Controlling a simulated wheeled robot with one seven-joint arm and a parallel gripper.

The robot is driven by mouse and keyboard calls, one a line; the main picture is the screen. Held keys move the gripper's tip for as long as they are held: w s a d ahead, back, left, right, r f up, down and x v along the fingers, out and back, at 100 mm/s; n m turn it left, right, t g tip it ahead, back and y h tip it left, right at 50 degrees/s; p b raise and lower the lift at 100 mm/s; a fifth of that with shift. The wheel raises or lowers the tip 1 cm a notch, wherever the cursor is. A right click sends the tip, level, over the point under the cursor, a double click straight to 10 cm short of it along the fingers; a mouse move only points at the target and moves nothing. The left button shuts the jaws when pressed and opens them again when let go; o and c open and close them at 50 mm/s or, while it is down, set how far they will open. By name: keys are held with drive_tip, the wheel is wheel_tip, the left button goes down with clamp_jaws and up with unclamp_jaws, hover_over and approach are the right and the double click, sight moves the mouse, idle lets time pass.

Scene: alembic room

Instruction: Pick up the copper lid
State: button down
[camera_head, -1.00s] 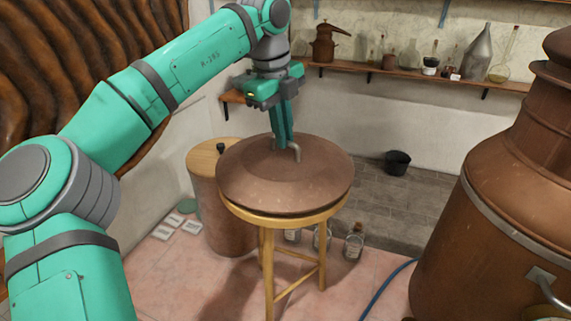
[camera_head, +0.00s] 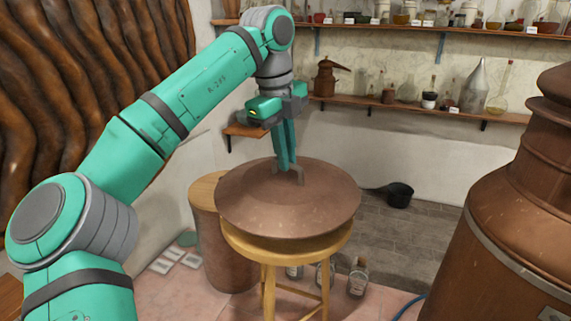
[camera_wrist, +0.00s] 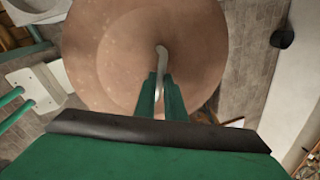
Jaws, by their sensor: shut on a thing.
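The copper lid (camera_head: 265,205) is a wide, shallow dome with a small curved handle (camera_head: 300,176) on top. In the head view it is above the round wooden stool (camera_head: 268,250), with a dark band between its lower edge and the stool top; it appears slightly raised. My gripper (camera_head: 287,165) points down and its green fingers are shut on the handle. In the wrist view the lid (camera_wrist: 120,55) fills the upper middle, and the pale handle (camera_wrist: 162,62) runs between my fingertips (camera_wrist: 158,80). The lid hides most of the stool top.
A large copper still (camera_head: 500,220) stands at the right. A wooden-topped copper drum (camera_head: 212,240) is close behind the stool at left. Glass bottles (camera_head: 357,280) stand on the floor by the stool. A black pan (camera_head: 399,195) lies near the back wall, below shelves of glassware.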

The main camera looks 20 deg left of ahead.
drive_tip(key=s+d+r, duration=0.3)
drive_tip(key=s+r, duration=0.6)
drive_tip(key=s, duration=0.3)
drive_tip(key=shift+s+d, duration=0.3)
drive_tip(key=shift+s, duration=0.1)
drive_tip(key=shift+r, duration=0.1)
drive_tip(key=c, duration=2.4)
unclamp_jaws()
clamp_jaws()
drive_tip(key=shift+w+d, duration=0.1)
drive_tip(key=shift+w, duration=0.1)
drive_tip(key=shift+s, duration=0.2)
